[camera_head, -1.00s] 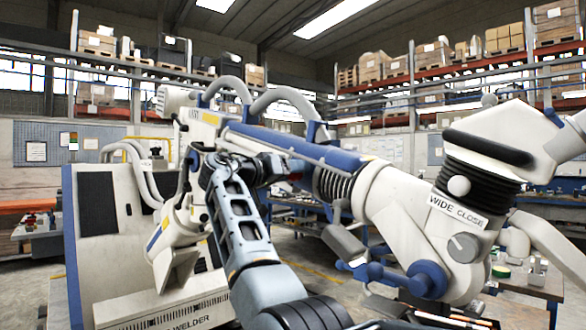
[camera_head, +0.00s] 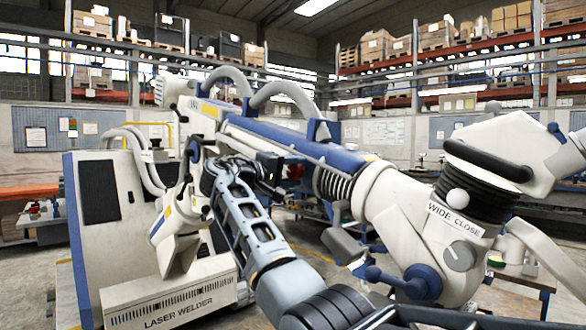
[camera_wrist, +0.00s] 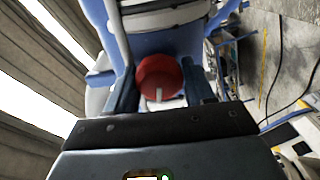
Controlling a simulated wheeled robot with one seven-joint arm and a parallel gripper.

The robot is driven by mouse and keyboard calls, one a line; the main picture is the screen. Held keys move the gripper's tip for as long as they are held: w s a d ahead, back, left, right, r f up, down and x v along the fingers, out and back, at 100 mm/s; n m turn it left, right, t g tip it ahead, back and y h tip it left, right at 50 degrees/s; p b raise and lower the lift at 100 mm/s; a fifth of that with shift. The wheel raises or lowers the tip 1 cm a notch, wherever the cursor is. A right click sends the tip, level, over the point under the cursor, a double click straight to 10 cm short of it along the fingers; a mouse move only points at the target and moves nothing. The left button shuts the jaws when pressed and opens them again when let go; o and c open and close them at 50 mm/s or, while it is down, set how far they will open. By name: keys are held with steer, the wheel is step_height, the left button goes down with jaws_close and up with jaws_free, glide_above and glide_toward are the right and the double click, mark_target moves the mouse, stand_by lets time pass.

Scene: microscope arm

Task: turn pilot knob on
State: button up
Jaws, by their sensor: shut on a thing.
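The pilot knob is a round red knob (camera_wrist: 160,76) with a white mark that points down in the wrist view. It sits on the blue and white microscope arm. Only a small red part of it (camera_head: 294,171) shows in the head view, beside the arm's blue rail. My gripper (camera_wrist: 161,92) has one dark finger on each side of the knob and is shut on it. In the head view my gripper (camera_head: 279,172) is at the knob's left and partly hides it. The fingertip contact is hard to see.
The white microscope arm (camera_head: 390,192) stretches to the right, with a grey knob (camera_head: 460,256) below a "WIDE CLOSE" label and a blue handle (camera_head: 400,280). The laser welder cabinet (camera_head: 150,230) stands left of my arm. Tables and shelves stand behind.

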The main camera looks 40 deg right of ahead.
steer(key=shift+w+a+n, duration=0.1)
steer(key=shift+n, duration=2.1)
steer(key=o, duration=1)
steer(key=shift+f, duration=0.1)
steer(key=a+b, duration=0.2)
steer(key=a, duration=0.5)
steer(key=shift+a, duration=0.35)
steer(key=shift+a, duration=0.15)
